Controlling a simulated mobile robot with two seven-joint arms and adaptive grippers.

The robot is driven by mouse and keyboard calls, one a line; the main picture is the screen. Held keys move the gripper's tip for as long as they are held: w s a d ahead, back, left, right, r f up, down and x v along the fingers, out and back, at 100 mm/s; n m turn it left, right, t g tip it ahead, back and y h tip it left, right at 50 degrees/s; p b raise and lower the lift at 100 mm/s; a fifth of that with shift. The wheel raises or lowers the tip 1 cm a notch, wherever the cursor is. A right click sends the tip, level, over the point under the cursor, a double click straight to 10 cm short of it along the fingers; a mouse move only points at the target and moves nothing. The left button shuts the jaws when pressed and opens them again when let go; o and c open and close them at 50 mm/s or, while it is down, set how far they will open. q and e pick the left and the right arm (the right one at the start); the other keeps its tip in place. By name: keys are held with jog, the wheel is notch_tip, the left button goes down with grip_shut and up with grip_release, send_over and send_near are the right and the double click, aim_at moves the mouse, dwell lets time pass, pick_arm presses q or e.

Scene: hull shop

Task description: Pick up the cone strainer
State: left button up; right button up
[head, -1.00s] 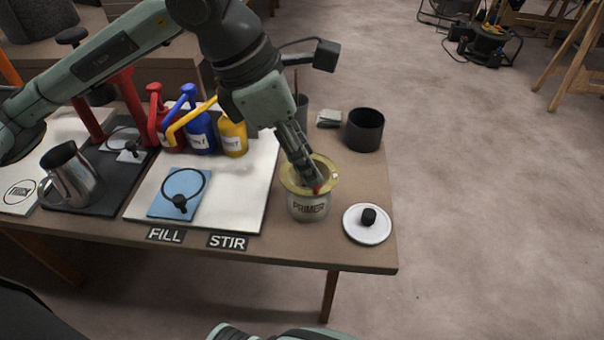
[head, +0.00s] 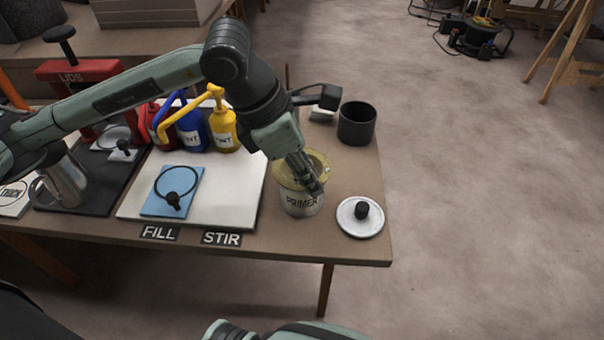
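The primer can (head: 302,207) stands near the table's right end, uncovered. A pale yellow rim (head: 283,178) rings its mouth; it may be the cone strainer seated there, but I cannot tell. A black ring with a black knob (head: 173,199) lies on a blue cloth (head: 153,208), and I cannot tell whether that is a strainer either. My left gripper (head: 315,188) points down over the can's mouth at its front right edge. Its fingers look close together, but whether they hold the rim is unclear. My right gripper is out of view.
A white lid with a black knob (head: 348,223) lies right of the can. A black cup (head: 357,124) stands behind it. Red, blue (head: 193,133) and yellow (head: 224,131) pump bottles stand behind the white board (head: 240,190). A metal jug (head: 66,183) is at left.

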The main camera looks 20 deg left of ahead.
pick_arm(q)
grip_shut()
jog(key=shift+r, duration=0.1)
jog(key=shift+r, duration=0.3)
jog(key=r, duration=0.3)
jog(key=shift+w+a+r, duration=0.1)
jog(key=shift+a+r, duration=0.15)
jog(key=shift+r, duration=0.1)
jog(key=w+a+r+p, duration=0.1)
jog(key=a+r+p, duration=0.2)
jog(key=a+r, duration=0.8)
jog(key=shift+r+p, duration=0.35)
jog(key=shift+r, duration=0.45)
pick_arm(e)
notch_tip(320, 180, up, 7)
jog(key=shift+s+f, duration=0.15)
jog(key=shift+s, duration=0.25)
